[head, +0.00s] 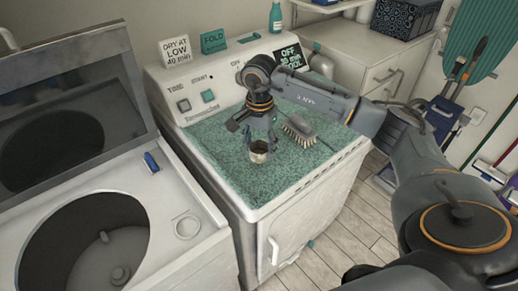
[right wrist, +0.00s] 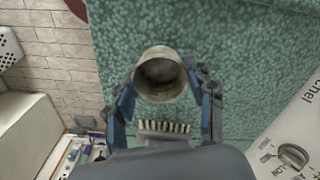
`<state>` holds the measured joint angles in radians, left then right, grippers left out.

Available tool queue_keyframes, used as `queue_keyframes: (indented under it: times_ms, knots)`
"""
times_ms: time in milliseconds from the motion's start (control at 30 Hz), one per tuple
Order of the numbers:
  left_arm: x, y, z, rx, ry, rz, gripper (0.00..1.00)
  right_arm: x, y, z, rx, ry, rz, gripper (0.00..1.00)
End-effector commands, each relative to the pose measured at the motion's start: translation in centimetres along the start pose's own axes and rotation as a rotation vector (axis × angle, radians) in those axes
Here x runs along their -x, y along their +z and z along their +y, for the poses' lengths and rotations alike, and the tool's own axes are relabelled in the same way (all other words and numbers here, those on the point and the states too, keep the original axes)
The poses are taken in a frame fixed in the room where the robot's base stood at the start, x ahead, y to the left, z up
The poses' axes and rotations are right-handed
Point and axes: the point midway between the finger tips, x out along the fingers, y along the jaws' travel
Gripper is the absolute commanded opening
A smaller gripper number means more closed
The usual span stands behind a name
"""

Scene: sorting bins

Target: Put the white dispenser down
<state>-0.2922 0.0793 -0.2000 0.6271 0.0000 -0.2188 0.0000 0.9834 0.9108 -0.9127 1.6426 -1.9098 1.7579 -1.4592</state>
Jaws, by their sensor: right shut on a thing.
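The white dispenser (head: 259,155) looks like a small, grimy off-white cup with an open round mouth. My right gripper (head: 257,141) points down over the dryer top and is shut on it. In the right wrist view the dispenser (right wrist: 160,78) sits between the two blue-grey fingers, its dark, dirty inside showing. Below it is the green speckled mat (head: 218,140) that covers the dryer top. I cannot tell whether the dispenser touches the mat. My left gripper is not in view.
A grey scrub brush (head: 301,127) lies on the mat just right of the dispenser. An open washer (head: 185,262) is at left. The mat's front left part is clear.

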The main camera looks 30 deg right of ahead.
Motion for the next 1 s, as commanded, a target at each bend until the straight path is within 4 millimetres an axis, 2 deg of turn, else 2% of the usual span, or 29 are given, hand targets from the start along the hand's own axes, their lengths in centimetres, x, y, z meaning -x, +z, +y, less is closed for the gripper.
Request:
queue_keyframes:
  times_ms: [167, 333, 767, 800, 900, 1000]
  knots:
    - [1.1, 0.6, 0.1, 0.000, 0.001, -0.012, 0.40, -1.2, -0.5, -0.5, 0.000, 0.004, -0.002, 0.16]
    - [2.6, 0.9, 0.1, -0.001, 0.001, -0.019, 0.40, -3.5, -0.5, -0.5, 0.000, 0.004, -0.001, 0.16]
    - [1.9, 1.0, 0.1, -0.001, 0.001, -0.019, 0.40, -4.5, -0.6, -0.5, 0.000, 0.000, 0.001, 0.16]
    - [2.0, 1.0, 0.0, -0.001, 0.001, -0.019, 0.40, -4.4, -0.6, -0.5, 0.000, 0.000, 0.001, 0.60]
    - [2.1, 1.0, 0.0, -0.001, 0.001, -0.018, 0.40, -4.3, -0.5, -0.5, 0.000, 0.001, 0.001, 0.77]
    - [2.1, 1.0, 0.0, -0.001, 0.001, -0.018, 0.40, -4.3, -0.6, -0.5, 0.000, 0.001, 0.001, 0.77]
